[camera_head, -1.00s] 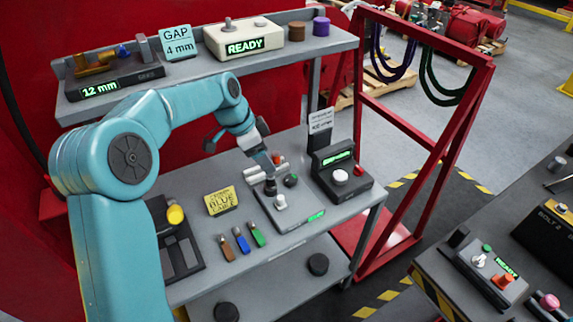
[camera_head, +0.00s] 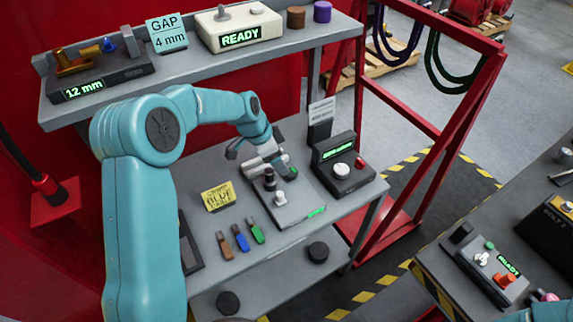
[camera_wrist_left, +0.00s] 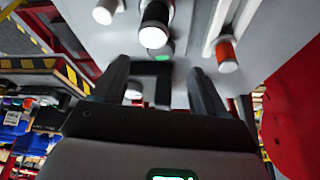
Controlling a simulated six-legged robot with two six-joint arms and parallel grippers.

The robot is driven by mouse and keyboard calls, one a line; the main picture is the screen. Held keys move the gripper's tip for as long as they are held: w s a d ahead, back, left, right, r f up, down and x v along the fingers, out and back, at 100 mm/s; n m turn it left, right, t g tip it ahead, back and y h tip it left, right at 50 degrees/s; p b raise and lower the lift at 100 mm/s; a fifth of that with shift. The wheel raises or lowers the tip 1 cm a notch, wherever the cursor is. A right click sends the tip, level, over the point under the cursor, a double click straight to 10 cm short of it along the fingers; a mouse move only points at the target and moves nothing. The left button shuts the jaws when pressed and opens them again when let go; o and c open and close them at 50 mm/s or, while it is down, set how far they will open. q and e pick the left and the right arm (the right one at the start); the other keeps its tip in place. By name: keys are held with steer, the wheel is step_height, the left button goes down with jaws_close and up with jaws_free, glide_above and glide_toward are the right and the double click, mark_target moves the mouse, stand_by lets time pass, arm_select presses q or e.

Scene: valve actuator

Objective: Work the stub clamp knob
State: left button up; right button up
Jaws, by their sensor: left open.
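I cannot tell for sure which is the stub clamp knob. My left gripper (camera_head: 258,155) is above the panel's back part, near pale cylinders. In the left wrist view the gripper (camera_wrist_left: 158,70) is open and empty. My right gripper is out of view.
A black box (camera_head: 343,172) with a white knob and red button stands right of the panel. Colored tabs (camera_head: 240,238) and a yellow sign (camera_head: 217,196) lie left. An upper shelf (camera_head: 200,65) overhangs behind. A red frame (camera_head: 432,130) stands at the right.

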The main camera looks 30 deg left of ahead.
mark_target(291, 175)
arm_select(q)
steer(key=p+x, duration=0.1)
steer(key=x, duration=0.4)
steer(key=shift+w+d+f, duration=0.1)
steer(key=shift+w+d, duration=0.05)
steer(key=shift+w, duration=0.15)
steer(key=shift+f, duration=0.55)
steer(key=shift+w+d+f, duration=0.15)
steer(key=shift+w+f, duration=0.05)
steer(key=c, duration=1.1)
